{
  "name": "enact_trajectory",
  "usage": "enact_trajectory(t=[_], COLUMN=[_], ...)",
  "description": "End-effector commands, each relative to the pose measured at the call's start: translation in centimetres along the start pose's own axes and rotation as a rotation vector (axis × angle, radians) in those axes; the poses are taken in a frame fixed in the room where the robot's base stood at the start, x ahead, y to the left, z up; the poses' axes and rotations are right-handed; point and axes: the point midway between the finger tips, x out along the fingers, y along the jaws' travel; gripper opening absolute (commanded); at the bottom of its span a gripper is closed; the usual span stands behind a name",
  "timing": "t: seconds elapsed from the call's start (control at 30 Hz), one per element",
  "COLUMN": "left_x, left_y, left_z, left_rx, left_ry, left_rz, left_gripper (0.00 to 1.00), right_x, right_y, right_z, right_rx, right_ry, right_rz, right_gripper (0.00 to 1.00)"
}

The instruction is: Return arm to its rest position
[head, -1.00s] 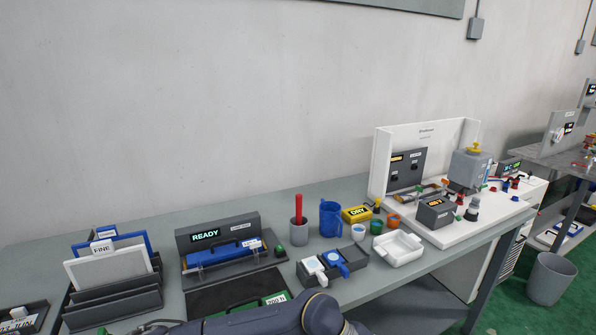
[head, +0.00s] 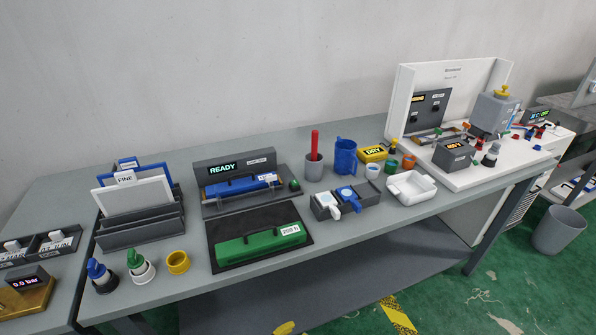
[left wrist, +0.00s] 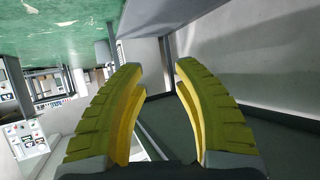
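My left gripper (left wrist: 158,76) shows in the left wrist view with two ribbed yellow fingers set wide apart and nothing between them. That view is upside down, with green floor (left wrist: 60,30) at the top. A small yellow piece (head: 284,327) shows at the bottom edge of the head view; I cannot tell whether it is a fingertip of mine. No arm of mine lies over the workbench (head: 330,215) in the head view. My right gripper is not in view.
The bench holds a file rack (head: 140,228), a READY fixture (head: 235,163), a green block (head: 262,245) on a black mat, a blue mug (head: 346,157), a white tray (head: 411,188) and a white machine station (head: 440,75). Valve knobs (head: 140,266) stand at the front left. A bin (head: 558,230) stands right.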

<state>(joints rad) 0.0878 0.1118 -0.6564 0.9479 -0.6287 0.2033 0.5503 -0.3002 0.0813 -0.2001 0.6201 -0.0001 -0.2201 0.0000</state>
Motion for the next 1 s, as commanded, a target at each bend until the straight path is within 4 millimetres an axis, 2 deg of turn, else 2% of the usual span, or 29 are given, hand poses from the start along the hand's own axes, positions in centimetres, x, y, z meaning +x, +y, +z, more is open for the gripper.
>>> enact_trajectory(t=[0.03, 0.2, 0.37, 0.5, 0.7, 0.9, 1.0], left_x=[-1.2, -5.9, -11.3, -16.8, -24.7, -30.7, -32.6], left_y=[-0.1, -0.2, 1.0, 3.1, 7.0, 10.4, 11.5], left_z=[3.3, 13.2, 21.7, 28.4, 36.0, 40.4, 41.6], left_rx=[-0.026, -0.094, -0.154, -0.207, -0.278, -0.331, -0.348], left_ry=[-0.058, -0.244, -0.421, -0.575, -0.773, -0.908, -0.948], left_rz=[-0.033, -0.125, -0.182, -0.211, -0.224, -0.218, -0.214], left_gripper=[0.3, 0.3, 0.3, 0.3, 0.3, 0.3, 0.3], right_x=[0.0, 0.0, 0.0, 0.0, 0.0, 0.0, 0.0], right_y=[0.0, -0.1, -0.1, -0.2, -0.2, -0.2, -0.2], right_z=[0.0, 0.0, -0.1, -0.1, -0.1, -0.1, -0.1], right_rx=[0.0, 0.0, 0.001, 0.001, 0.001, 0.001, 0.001], right_ry=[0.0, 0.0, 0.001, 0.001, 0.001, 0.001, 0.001], right_rz=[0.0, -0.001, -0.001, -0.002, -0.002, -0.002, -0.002], right_gripper=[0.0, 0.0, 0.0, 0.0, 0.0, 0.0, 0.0])
